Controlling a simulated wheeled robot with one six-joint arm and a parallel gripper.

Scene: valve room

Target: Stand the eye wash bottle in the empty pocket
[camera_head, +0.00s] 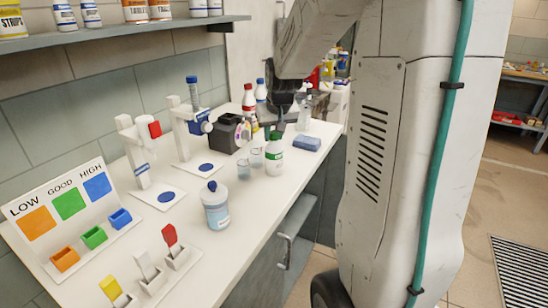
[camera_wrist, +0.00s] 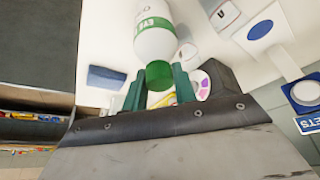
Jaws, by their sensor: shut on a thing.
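The eye wash bottle (camera_head: 274,158) is white with a green label and green cap. It is upright at the counter's right part; I cannot tell whether its base touches the counter. In the wrist view, the bottle (camera_wrist: 155,38) shows "EYE" lettering, with its green cap between my fingers. My gripper (camera_wrist: 158,88) is shut on it at the cap end. In the head view, my gripper (camera_head: 279,124) comes down from above, partly hidden by my arm. I cannot make out an empty pocket clearly in either view.
A blue-capped jar (camera_head: 216,206) stands nearer. The counter front by the jar has free room.

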